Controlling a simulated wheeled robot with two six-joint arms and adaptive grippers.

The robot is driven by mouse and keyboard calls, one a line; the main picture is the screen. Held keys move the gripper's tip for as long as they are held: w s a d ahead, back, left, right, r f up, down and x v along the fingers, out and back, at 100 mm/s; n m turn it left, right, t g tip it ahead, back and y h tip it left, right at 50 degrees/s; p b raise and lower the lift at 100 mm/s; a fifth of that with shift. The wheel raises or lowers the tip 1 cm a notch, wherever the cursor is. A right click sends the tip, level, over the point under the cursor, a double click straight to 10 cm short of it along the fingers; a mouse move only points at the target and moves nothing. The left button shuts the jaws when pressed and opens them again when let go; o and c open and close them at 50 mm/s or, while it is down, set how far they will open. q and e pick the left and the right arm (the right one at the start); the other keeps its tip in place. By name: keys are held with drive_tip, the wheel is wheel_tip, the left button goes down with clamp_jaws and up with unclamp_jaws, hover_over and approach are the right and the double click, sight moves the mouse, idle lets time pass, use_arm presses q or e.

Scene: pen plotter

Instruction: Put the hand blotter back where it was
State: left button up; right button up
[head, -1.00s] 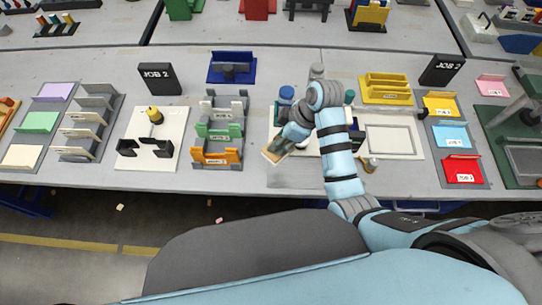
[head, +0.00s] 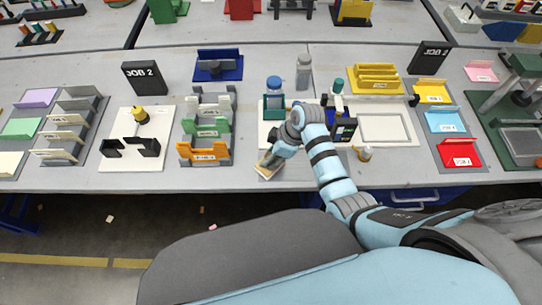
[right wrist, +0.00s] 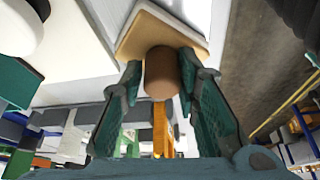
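The hand blotter has a light wooden base (head: 268,172) and shows low in the middle of the head view, near the table's front edge. In the right wrist view its brown round handle (right wrist: 162,75) stands between my right gripper's green-black fingers (right wrist: 160,85), with the wooden base (right wrist: 160,38) beyond. My right gripper (head: 273,161) appears shut on the handle. Whether the blotter's underside touches the table is hard to tell. My left gripper is not in view.
A brass-coloured small item (head: 365,154) and a white framed board (head: 385,113) are to the right. Orange (head: 204,153) and green racks stand left. The table's front edge is close.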

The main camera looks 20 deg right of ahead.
drive_tip(key=shift+o, duration=1.3)
drive_tip(key=shift+w, duration=0.1)
drive_tip(key=shift+r, duration=0.45)
use_arm(q)
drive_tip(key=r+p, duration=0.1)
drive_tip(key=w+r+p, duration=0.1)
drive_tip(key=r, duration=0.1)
drive_tip(key=shift+p, duration=0.4)
use_arm(e)
drive_tip(key=v, duration=1.1)
drive_tip(key=shift+d+r, duration=0.2)
